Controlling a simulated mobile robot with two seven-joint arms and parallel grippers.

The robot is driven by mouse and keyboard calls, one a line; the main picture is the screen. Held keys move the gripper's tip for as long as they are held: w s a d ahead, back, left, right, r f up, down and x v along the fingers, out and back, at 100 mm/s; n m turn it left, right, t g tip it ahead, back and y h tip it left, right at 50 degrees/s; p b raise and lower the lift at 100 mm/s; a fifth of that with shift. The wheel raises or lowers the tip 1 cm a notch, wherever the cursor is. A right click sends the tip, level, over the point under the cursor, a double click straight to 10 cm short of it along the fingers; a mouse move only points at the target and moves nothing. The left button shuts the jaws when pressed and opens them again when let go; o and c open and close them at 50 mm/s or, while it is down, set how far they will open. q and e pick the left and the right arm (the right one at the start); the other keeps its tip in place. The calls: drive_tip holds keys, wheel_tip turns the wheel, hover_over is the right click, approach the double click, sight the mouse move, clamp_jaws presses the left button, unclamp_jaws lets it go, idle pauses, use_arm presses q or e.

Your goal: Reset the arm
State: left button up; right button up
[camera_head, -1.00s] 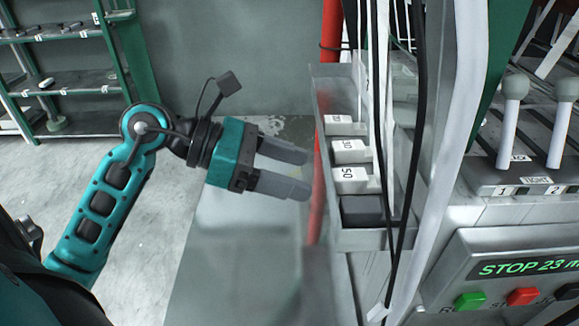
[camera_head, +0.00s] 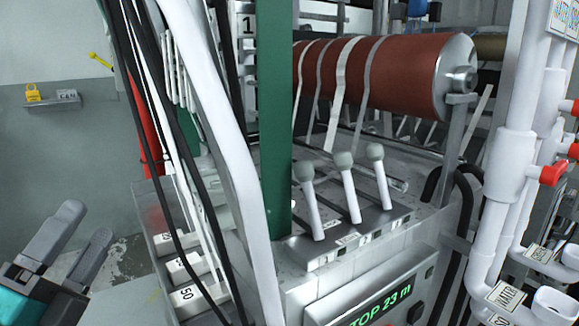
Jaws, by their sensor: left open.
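My left gripper (camera_head: 77,242) is at the lower left of the head view. Its two grey fingers are apart and nothing is between them. It is to the left of the metal tray (camera_head: 150,222) that holds white blocks marked 50 (camera_head: 187,294), apart from it. Only the gripper and a bit of its teal wrist show; the rest of the left arm is out of the picture. My right gripper is not in view.
A machine with three grey-knobbed levers (camera_head: 344,160) and a green display (camera_head: 380,306) stands at the centre. A red roller (camera_head: 385,75) is behind it. White pipes with red valves (camera_head: 551,174) stand at right. Hanging cables and a green post (camera_head: 274,130) rise beside the tray.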

use_arm(q)
drive_tip(key=s+a+f+n+g+y, duration=0.1)
drive_tip(key=a+f+n+g+y, duration=0.25)
drive_tip(key=f+n+y, duration=0.4)
drive_tip(key=a+f+n+g+y, duration=0.2)
drive_tip(key=f+n+g+y, duration=0.25)
drive_tip(key=f+n, duration=0.65)
drive_tip(key=s+d+f+n+g+h, duration=0.2)
drive_tip(key=s+d+f+g+h, duration=0.1)
drive_tip(key=s+d+f+g, duration=0.35)
drive_tip(key=s+d+f+n+g+h, duration=0.1)
drive_tip(key=s+d+f+g+h, duration=0.1)
drive_tip(key=s+d+f+g, duration=0.45)
drive_tip(key=w+f+t+h+p, duration=0.1)
drive_tip(key=w+f+t+h, duration=0.1)
drive_tip(key=w+f+t, duration=0.3)
drive_tip(key=shift+w+a+f+t, duration=0.15)
drive_tip(key=shift+w+f+t, duration=0.15)
drive_tip(key=shift+f+t, duration=1.65)
